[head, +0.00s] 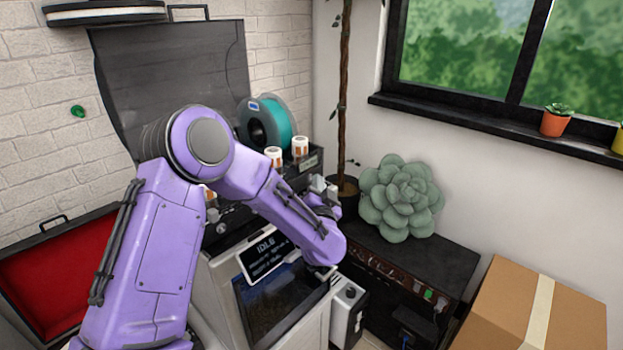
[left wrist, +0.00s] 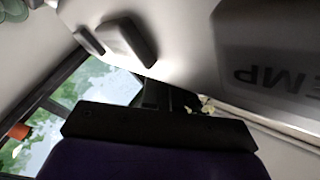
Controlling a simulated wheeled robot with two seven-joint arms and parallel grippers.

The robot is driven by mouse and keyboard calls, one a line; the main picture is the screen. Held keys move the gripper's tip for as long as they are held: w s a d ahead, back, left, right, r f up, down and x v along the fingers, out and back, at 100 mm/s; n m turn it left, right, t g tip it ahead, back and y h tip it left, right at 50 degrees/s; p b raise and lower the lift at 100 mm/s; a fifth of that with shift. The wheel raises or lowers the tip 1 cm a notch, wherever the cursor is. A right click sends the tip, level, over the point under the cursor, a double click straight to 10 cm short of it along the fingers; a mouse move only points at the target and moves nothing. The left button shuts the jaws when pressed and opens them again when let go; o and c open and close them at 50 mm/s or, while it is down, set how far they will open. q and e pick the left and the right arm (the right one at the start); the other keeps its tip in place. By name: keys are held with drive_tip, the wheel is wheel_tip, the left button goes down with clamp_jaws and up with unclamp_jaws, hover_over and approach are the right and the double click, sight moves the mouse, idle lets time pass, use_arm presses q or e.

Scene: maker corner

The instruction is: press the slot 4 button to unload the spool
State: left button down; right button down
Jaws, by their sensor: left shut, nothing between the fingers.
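A white and dark printer-like machine (head: 222,268) stands at the centre, with a small sign reading "IDLE" (head: 264,258) on its front. A teal spool (head: 283,121) stands upright on its top at the back. My purple left arm reaches across the machine. My left gripper (head: 325,205), partly hidden by its own wrist, is shut and empty near the machine's right side. In the left wrist view, the gripper (left wrist: 165,98) is beside a pale surface with two dark raised pieces (left wrist: 128,40) and upside-down letters "EMP". I cannot make out which button is slot 4.
A dark cabinet (head: 455,252) with a green light stands to the right, bearing a succulent (head: 400,197) and a potted plant (head: 344,190). A cardboard box (head: 500,300) is at the lower right. An open red-lined case (head: 55,275) is at the left.

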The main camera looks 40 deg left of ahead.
use_arm(q)
drive_tip(key=shift+a+r+p, duration=0.3)
drive_tip(key=shift+a, duration=0.1)
idle(0.9)
drive_tip(key=shift+d, duration=0.1)
drive_tip(key=shift+s+d+f, duration=0.15)
drive_tip(key=shift+d+f, duration=0.05)
drive_tip(key=shift+f, duration=0.25)
drive_tip(key=shift+d, duration=0.1)
drive_tip(key=shift+d+f, duration=0.15)
drive_tip(key=shift+d, duration=0.5)
drive_tip(key=d, duration=0.4)
drive_tip(key=shift+s+d, duration=0.15)
drive_tip(key=shift+d, duration=0.05)
